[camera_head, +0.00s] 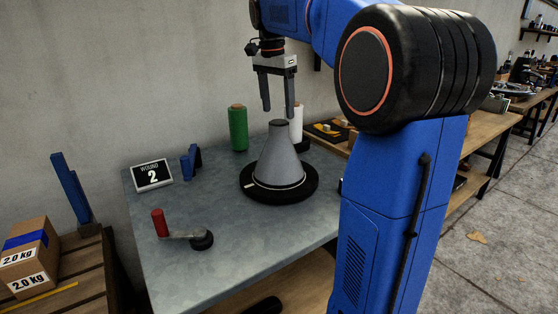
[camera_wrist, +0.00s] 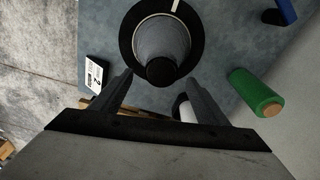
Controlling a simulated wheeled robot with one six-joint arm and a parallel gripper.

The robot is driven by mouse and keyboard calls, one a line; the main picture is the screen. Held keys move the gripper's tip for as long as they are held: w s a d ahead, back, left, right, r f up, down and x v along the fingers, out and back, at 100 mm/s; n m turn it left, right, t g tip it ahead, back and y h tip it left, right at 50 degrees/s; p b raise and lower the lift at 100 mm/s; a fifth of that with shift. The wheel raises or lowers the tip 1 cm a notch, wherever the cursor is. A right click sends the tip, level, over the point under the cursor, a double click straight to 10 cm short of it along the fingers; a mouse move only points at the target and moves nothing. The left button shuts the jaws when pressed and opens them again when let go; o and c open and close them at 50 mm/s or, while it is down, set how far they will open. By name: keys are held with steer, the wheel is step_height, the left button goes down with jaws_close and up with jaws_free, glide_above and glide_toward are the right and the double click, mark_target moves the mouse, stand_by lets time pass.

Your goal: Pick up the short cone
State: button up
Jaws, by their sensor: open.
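The short cone is a grey cone (camera_head: 279,158) with a dark top, standing upright on a round black base (camera_head: 262,197) on the table. In the wrist view the cone (camera_wrist: 163,42) shows from above at the top centre, its dark tip toward my gripper. My gripper (camera_head: 279,110) is open and empty, pointing down just above the cone's top, with its fingers apart. In the wrist view the two fingers (camera_wrist: 160,95) frame the area just below the cone's tip. I cannot tell the exact gap between fingertips and cone.
A green spool (camera_head: 238,128) and a white spool (camera_head: 296,122) stand behind the cone. A sign reading 2 (camera_head: 152,175), a blue bracket (camera_head: 190,162) and a red-handled crank (camera_head: 181,230) are to the left. The table's (camera_head: 250,245) front is clear.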

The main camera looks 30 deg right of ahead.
mark_target(279, 121)
steer(key=shift+w+d+f, duration=0.1)
steer(key=shift+d+f, duration=0.05)
steer(key=shift+f, duration=0.95)
steer(key=shift+w+d+f, duration=0.1)
steer(key=shift+f, duration=0.95)
steer(key=shift+w+d+f, duration=0.1)
steer(key=shift+d+f, duration=0.05)
steer(key=shift+f, duration=0.95)
jaws_close()
steer(key=shift+r, duration=0.15)
